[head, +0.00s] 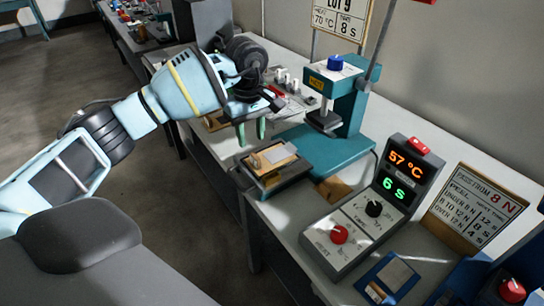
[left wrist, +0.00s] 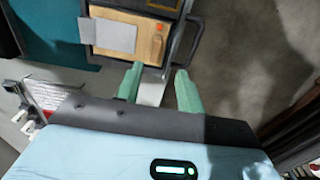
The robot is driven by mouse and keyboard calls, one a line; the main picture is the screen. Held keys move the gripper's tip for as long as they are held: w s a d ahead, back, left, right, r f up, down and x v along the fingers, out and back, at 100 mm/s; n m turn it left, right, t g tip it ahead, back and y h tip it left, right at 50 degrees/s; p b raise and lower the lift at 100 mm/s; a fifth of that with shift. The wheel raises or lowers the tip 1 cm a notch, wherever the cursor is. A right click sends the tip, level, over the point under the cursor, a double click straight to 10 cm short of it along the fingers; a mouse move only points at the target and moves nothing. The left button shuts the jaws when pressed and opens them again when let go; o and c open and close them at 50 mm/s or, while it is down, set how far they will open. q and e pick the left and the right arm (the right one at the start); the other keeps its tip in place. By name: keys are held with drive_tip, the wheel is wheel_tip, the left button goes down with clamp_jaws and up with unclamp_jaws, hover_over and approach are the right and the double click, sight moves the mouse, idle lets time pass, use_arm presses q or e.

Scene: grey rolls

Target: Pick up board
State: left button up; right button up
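A wooden board (head: 262,161) with a pale grey patch lies in a dark-framed tray (head: 268,188) at the near edge of the bench, in front of a teal press. In the left wrist view the board (left wrist: 149,45) shows at the top, with the grey patch and a small orange mark on it. The dark tray frame and its handle (left wrist: 192,35) show there too. My left gripper (head: 251,132) is open and empty, its green fingers pointing down just above and behind the tray in the head view. In the left wrist view the fingers (left wrist: 158,88) are apart, short of the board. My right gripper is not in view.
The teal press (head: 349,105) with a blue knob stands behind the tray. A control box (head: 372,212) reading 57 °C and 6 S stands to the right. A wooden sign (head: 476,208) and a blue device (head: 388,278) are farther right. Floor is open at left.

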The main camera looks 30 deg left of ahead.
sight(255, 155)
use_arm(q)
wheel_tip(255, 155, down, 2)
drive_tip(key=shift+s, duration=0.1)
drive_tip(key=shift+w+d+f, duration=0.1)
drive_tip(key=shift+w+f, duration=0.15)
drive_tip(key=shift+f, duration=1.25)
drive_tip(key=shift+w+f, duration=0.2)
drive_tip(key=shift+f, duration=1.25)
clamp_jaws()
